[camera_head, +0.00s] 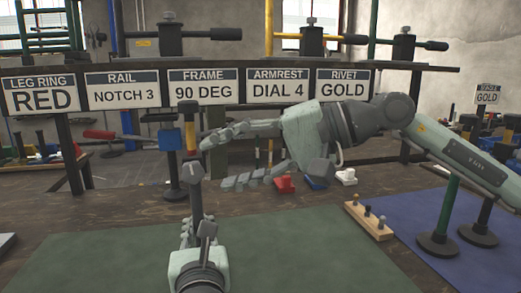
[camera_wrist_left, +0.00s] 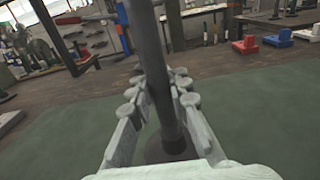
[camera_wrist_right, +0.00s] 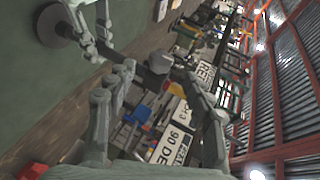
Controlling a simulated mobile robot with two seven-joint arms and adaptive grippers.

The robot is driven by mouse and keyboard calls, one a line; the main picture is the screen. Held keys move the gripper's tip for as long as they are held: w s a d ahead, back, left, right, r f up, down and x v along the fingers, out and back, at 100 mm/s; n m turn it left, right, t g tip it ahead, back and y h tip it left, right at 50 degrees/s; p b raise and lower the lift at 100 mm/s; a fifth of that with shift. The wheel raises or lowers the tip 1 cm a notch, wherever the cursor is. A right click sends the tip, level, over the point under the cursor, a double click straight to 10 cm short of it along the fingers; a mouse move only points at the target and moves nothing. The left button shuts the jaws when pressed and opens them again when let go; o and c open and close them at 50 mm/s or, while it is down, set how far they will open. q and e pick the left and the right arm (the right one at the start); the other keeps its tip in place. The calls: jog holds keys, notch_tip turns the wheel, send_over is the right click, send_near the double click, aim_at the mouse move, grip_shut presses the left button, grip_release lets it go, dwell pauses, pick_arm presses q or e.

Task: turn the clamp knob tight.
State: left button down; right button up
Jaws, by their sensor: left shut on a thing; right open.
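A grey faceted knob (camera_head: 192,171) tops a dark upright post (camera_head: 196,205) in the head view; I take it for the clamp knob. My left gripper (camera_head: 198,236) is shut around the post, below the knob. In the left wrist view the post (camera_wrist_left: 163,70) runs between the fingers to a round dark base (camera_wrist_left: 168,150) on the green mat. My right gripper (camera_head: 208,160) is open, coming from the right, with its fingertips close to the knob. In the right wrist view the knob (camera_wrist_right: 160,62) shows beyond and between the open fingers; contact cannot be told.
The green mat (camera_head: 110,255) lies in front, a blue mat (camera_head: 400,225) to the right. A wooden block with pegs (camera_head: 368,220) and a green-post stand (camera_head: 440,235) stand right. Red (camera_head: 284,184) and white (camera_head: 346,176) pieces lie behind. A signboard rack (camera_head: 280,85) spans the back.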

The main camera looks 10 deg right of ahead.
jog(key=v, duration=0.7)
jog(key=shift+d, duration=0.15)
jog(key=shift+s+r, duration=0.1)
pick_arm(q)
jog(key=c, duration=1.4)
grip_release()
jog(key=shift+r, duration=0.1)
jog(key=shift+o, duration=0.2)
jog(key=shift+s, duration=0.15)
